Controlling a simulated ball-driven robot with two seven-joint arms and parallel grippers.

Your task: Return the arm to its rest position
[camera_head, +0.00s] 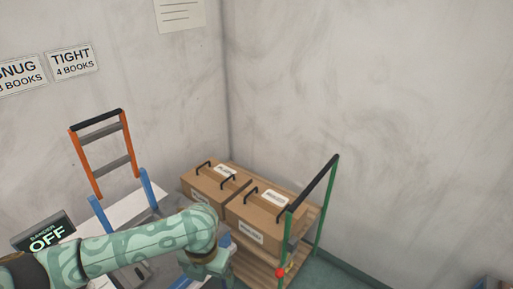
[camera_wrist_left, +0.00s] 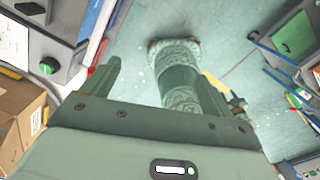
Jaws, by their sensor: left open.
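My left arm comes in from the lower left in the head view, patterned in pale green, and bends down at the wrist near the cart. My left gripper (camera_wrist_left: 160,82) shows in the left wrist view with its two fingers spread apart and nothing between them. Beyond the fingers I see green floor and a patterned pale green column. In the head view the fingertips cannot be made out clearly. My right gripper shows in neither view.
Two cardboard boxes (camera_head: 213,186) (camera_head: 262,218) with black handles stand on a wooden cart with a green frame (camera_head: 323,213), right of my wrist. An orange frame (camera_head: 83,162) and an OFF display (camera_head: 45,238) are at left. Another cardboard box (camera_wrist_left: 22,115) shows in the wrist view.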

